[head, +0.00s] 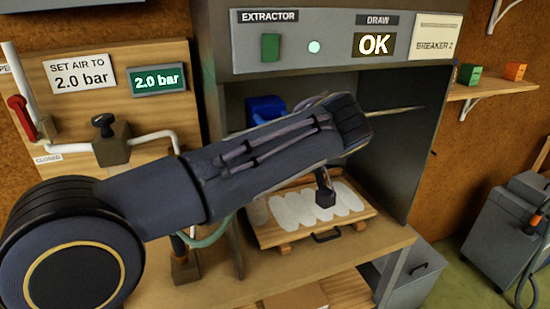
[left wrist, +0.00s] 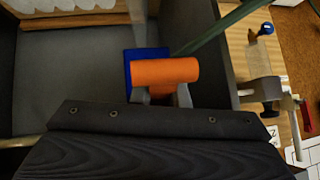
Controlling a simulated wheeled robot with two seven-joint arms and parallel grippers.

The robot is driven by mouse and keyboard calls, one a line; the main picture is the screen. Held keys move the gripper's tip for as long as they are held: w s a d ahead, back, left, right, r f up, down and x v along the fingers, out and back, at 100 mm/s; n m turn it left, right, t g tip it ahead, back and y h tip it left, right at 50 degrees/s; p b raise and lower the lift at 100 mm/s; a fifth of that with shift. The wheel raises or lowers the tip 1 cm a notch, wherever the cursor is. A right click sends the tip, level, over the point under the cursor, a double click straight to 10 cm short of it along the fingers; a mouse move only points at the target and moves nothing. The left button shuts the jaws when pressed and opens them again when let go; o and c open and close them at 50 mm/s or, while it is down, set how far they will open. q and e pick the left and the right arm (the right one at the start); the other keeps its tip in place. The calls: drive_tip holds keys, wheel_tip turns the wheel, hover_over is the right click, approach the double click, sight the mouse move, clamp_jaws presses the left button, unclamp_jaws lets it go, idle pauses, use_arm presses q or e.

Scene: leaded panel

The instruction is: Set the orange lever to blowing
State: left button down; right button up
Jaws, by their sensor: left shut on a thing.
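The orange lever (left wrist: 165,72) shows in the left wrist view as a thick orange cylinder lying sideways in front of a blue plate (left wrist: 130,60). My left gripper (left wrist: 163,94) is shut on it, with grey fingers partly hidden behind the cylinder. In the head view my left arm crosses in front of the extractor hood, and its gripper and the orange lever are hidden. A blue part (head: 265,112) shows inside the hood just above my arm. No label for the lever's positions can be read. My right gripper is not in view.
The hood's front panel (head: 340,72) has a green button, a lit lamp and a DRAW display reading OK. Below my arm a wooden board (head: 275,232) bears pale panes and a dark block (head: 325,195). At left, a pipe board (head: 75,110) has a red handle and reads 2.0 bar.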

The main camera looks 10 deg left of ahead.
use_arm(q)
drive_tip(key=shift+r+g+p, duration=0.15)
drive_tip(key=shift+g+p, duration=0.15)
drive_tip(key=shift+p, duration=0.05)
drive_tip(key=shift+h, duration=0.3)
drive_tip(key=c, duration=1.4)
unclamp_jaws()
drive_tip(key=shift+s+d, duration=0.1)
drive_tip(key=v, duration=0.7)
drive_tip(key=shift+d+r, duration=0.2)
drive_tip(key=shift+r, duration=0.05)
drive_tip(key=shift+s, duration=0.1)
